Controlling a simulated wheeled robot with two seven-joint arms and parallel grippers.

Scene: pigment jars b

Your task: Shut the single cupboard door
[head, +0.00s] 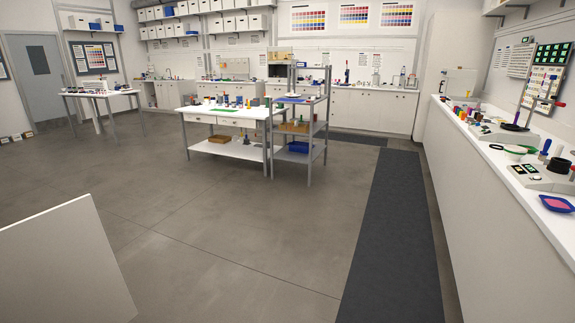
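A plain white upright panel (62,268) stands at the lower left of the head view, close to me. It looks like a cupboard door standing open, but its hinge side and the cupboard body are out of the picture. No handle shows on the face that I see. Its right edge faces the open floor. Neither of my grippers is in view.
Grey floor (230,235) lies clear ahead, with a dark mat (395,240) to the right. A long white counter (490,200) with jars and tools runs along the right. A white worktable (225,112) and a shelf rack (300,130) stand mid-room.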

